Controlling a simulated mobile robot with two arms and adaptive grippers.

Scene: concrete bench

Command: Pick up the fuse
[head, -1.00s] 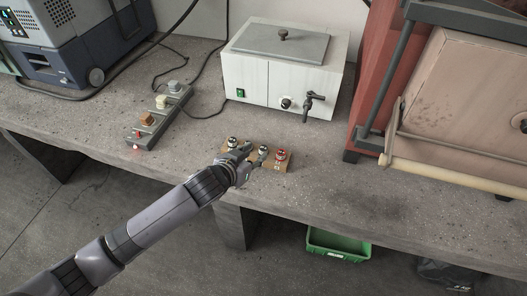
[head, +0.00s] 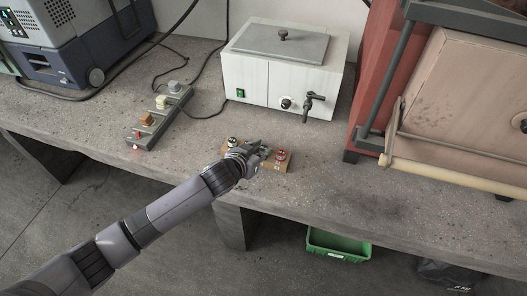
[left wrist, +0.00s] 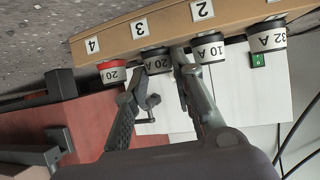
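A small wooden rack (head: 272,167) with several fuses stands near the bench's front edge. In the left wrist view the rack (left wrist: 118,40) bears number labels, and the fuses hang below it in the picture: a red-banded one marked 20 (left wrist: 113,74), a dark-banded 20 A fuse (left wrist: 156,62), a 10 A fuse (left wrist: 208,48) and a 32 A fuse (left wrist: 267,38). My left gripper (head: 262,148) is over the rack and hides its middle fuses in the head view. Its fingers (left wrist: 158,68) are apart, one on each side of the 20 A fuse by label 3; contact cannot be told. My right gripper is not in view.
A white bath with a tap (head: 308,105) stands behind the rack. A grey strip with coloured blocks (head: 160,115) lies to the left. A red-framed machine (head: 375,80) stands to the right. The bench front right of the rack is clear.

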